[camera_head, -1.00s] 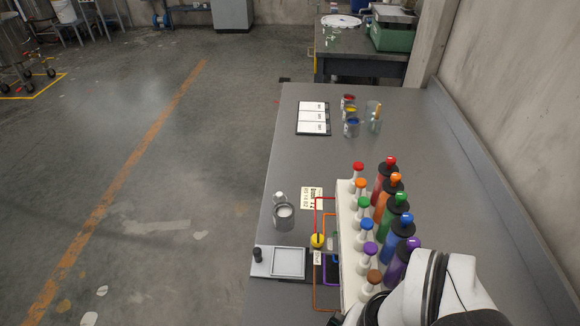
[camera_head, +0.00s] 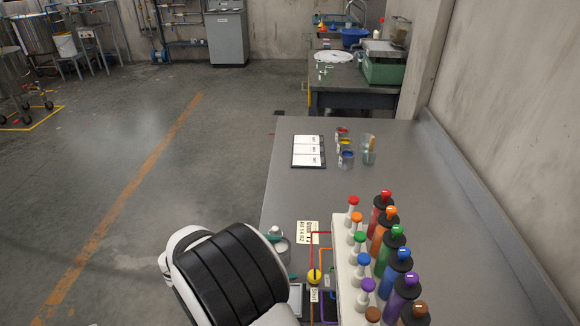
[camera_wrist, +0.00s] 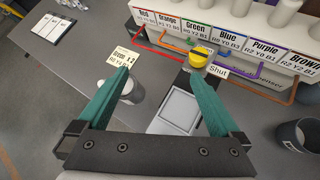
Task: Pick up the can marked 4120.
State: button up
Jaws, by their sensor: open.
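No marking 4120 can be read on any can. A light grey can (camera_head: 283,251) stands on the bench, partly hidden by my arm in the head view. In the wrist view this can (camera_wrist: 132,92) is just beside the left finger, partly covered by it; contact cannot be told. My gripper (camera_wrist: 163,66) is open with teal fingers, empty, above the scale. A dark grey can (camera_wrist: 300,133) with a pale label stands at the right edge of the wrist view. Small red (camera_head: 342,133), yellow (camera_head: 345,144) and blue (camera_head: 346,160) paint cans stand farther back.
A white dispenser rack (camera_head: 341,235) with coloured bottles stands right of the grey can. A yellow knob (camera_head: 314,276), a scale plate (camera_wrist: 177,109) and a paper card (camera_head: 307,232) are close by. A chart board (camera_head: 308,152) lies farther back. The mid-back bench is clear.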

aim_at(285, 244)
jog(key=a+f+n+t, duration=0.1)
jog(key=a+f+n, duration=0.1)
jog(key=w+a+f+n+t, duration=0.1)
jog(key=a+f+n, duration=0.1)
jog(key=a, duration=0.1)
jog(key=a+f+n+t, duration=0.2)
jog(key=shift+w+a+f+n+y, duration=0.15)
jog(key=shift+w+a+n+y, duration=0.15)
jog(key=shift+w+a+n, duration=0.1)
jog(key=x, duration=1.5)
jog(key=shift+d+f, duration=0.1)
jog(key=shift+f, duration=0.05)
jog(key=c, duration=1.5)
